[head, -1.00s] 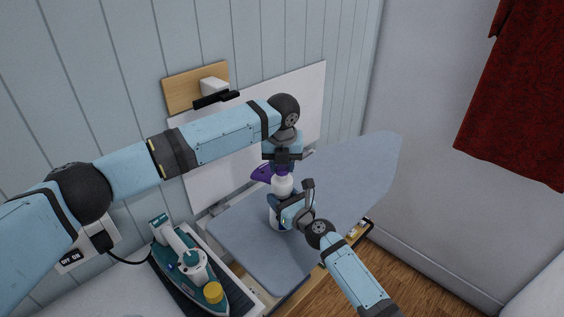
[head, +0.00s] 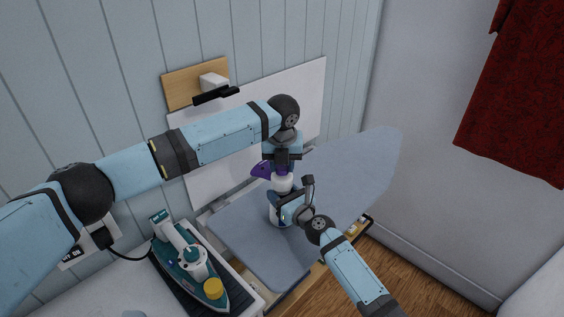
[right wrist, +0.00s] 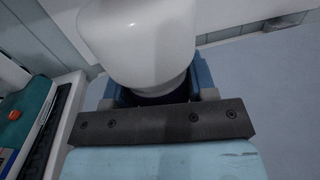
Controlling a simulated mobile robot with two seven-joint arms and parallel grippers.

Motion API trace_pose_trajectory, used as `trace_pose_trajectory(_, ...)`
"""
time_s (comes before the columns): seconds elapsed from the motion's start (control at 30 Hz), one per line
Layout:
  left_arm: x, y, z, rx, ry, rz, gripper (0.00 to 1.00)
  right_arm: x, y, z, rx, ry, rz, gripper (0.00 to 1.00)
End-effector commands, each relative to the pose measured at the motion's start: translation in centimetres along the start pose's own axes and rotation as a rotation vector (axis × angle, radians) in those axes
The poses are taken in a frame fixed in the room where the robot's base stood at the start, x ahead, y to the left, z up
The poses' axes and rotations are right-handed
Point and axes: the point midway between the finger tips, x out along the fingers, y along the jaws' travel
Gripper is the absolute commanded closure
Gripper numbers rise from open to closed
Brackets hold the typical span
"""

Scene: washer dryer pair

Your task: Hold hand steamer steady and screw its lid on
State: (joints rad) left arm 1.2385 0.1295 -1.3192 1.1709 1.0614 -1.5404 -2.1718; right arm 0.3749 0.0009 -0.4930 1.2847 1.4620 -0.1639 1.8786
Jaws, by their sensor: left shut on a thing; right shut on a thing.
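The hand steamer (head: 276,216) stands upright on the ironing board, a white body with a blue lower part. Its white upper body fills the top of the right wrist view (right wrist: 140,40). My right gripper (head: 284,207) is shut around the steamer's body from the front right. The purple lid (head: 262,170) sits at the top of the white body. My left gripper (head: 282,171) comes down from above and is shut on the lid. The joint between lid and body is small and partly hidden by my grippers, so I cannot tell how tightly they meet.
The blue-grey ironing board (head: 350,180) has free room to the right and in front. A teal iron (head: 188,262) with a yellow cap rests on a dark mat at lower left. A white panel (head: 310,100) and the wall stand close behind. A red cloth (head: 515,95) hangs at right.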

Motion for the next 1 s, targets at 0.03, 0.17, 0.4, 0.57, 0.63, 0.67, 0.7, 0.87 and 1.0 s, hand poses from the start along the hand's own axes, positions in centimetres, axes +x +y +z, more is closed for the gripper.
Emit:
trace_pose_trajectory(0.03, -0.01, 0.02, 0.01, 0.026, 0.000, -0.005, 0.90, -0.03, 0.06, -0.12, 0.002, 0.002, 0.001, 1.00)
trace_pose_trajectory(0.17, 0.01, 0.01, 0.00, 0.207, 0.001, -0.033, 0.90, -0.03, 0.06, -0.13, 0.002, 0.002, 0.001, 1.00)
trace_pose_trajectory(0.4, -0.13, -0.07, 0.07, 0.654, -0.002, -0.097, 0.90, -0.03, 0.06, -0.13, 0.003, 0.002, 0.001, 1.00)
trace_pose_trajectory(0.57, -0.03, -0.09, -0.01, 0.812, -0.001, -0.124, 0.90, -0.03, 0.07, -0.16, 0.002, 0.002, 0.001, 1.00)
trace_pose_trajectory(0.63, -0.01, -0.10, -0.02, 0.831, -0.001, -0.128, 0.90, -0.02, 0.07, -0.15, 0.003, 0.002, 0.001, 1.00)
trace_pose_trajectory(0.67, 0.00, -0.10, -0.03, 0.834, -0.001, -0.129, 0.90, -0.02, 0.07, -0.15, 0.003, 0.002, 0.001, 1.00)
trace_pose_trajectory(0.7, 0.01, -0.11, -0.04, 0.835, -0.001, -0.130, 0.90, -0.02, 0.07, -0.15, 0.002, 0.002, 0.001, 1.00)
trace_pose_trajectory(0.87, 0.00, -0.10, -0.04, 0.832, -0.001, -0.129, 0.90, -0.02, 0.07, -0.15, 0.003, 0.002, 0.001, 1.00)
trace_pose_trajectory(1.0, 0.00, -0.09, -0.04, 0.831, -0.001, -0.129, 0.39, -0.03, 0.08, -0.16, 0.003, 0.002, 0.001, 1.00)
